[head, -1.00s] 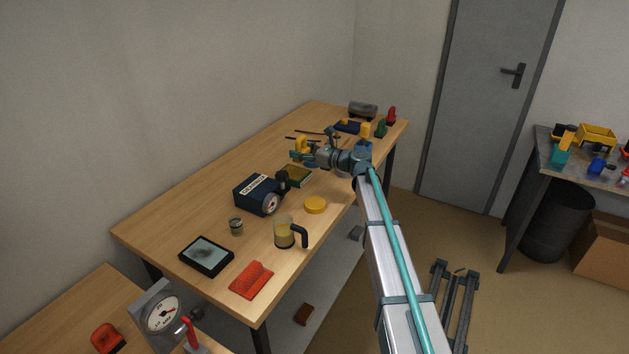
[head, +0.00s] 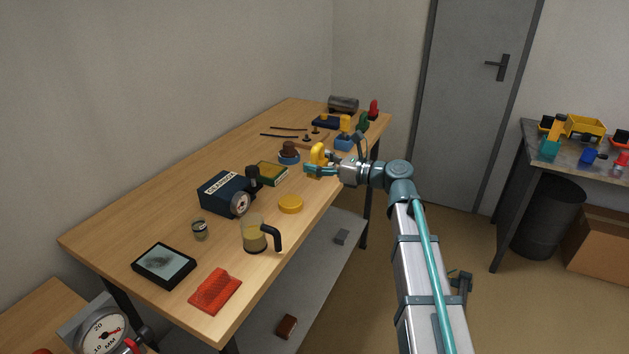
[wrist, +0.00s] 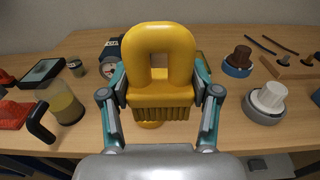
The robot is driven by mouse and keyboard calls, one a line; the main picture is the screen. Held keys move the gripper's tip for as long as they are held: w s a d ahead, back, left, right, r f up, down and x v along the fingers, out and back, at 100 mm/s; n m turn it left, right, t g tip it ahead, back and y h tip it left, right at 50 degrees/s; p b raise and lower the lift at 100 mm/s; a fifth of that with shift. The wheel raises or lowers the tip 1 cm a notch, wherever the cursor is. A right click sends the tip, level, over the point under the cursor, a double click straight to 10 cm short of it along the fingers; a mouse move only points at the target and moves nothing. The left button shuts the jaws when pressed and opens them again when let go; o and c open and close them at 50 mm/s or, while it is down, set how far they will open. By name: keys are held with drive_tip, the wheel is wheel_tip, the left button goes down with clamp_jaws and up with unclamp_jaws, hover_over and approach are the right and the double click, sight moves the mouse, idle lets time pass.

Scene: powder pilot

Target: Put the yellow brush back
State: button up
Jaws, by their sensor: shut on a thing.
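The yellow brush (wrist: 160,55) is in my gripper (wrist: 160,95), its looped handle up and its bristles down. In the head view the brush (head: 318,153) is held above the table near its right edge, with my gripper (head: 316,167) closed around it from the right. A brown knob-shaped piece (head: 289,147) sits on a round blue base (head: 289,159) just left of the brush; it also shows in the wrist view (wrist: 240,55). The wrist view also shows a white-topped piece (wrist: 270,96) in a grey round base at the right. I cannot tell which spot belongs to the brush.
A wooden block with pegs (wrist: 291,68), a green box (head: 272,174), a dark instrument box (head: 222,194), a yellow disc (head: 290,204) and a handled glass jug (head: 256,238) stand on the table. Blue, green and red pieces crowd the far end. Open wood lies left of the instrument box.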

sight(311, 187)
drive_tip(key=w+f, duration=0.2)
drive_tip(key=w, duration=0.1)
drive_tip(key=w+a+f, duration=0.1)
drive_tip(key=w+f, duration=0.1)
drive_tip(key=w, duration=0.1)
drive_tip(key=w+a+f, duration=0.1)
drive_tip(key=w+f, duration=0.1)
drive_tip(key=w, duration=0.1)
drive_tip(key=shift+w+a+f+p, duration=0.15)
drive_tip(key=shift+f+p, duration=0.2)
drive_tip(key=shift+w+a+f, duration=0.15)
drive_tip(key=shift+w+f, duration=0.5)
drive_tip(key=shift+f, duration=1.85)
drive_tip(key=shift+f, duration=0.2)
drive_tip(key=o, duration=1.3)
drive_tip(key=shift+r, duration=0.1)
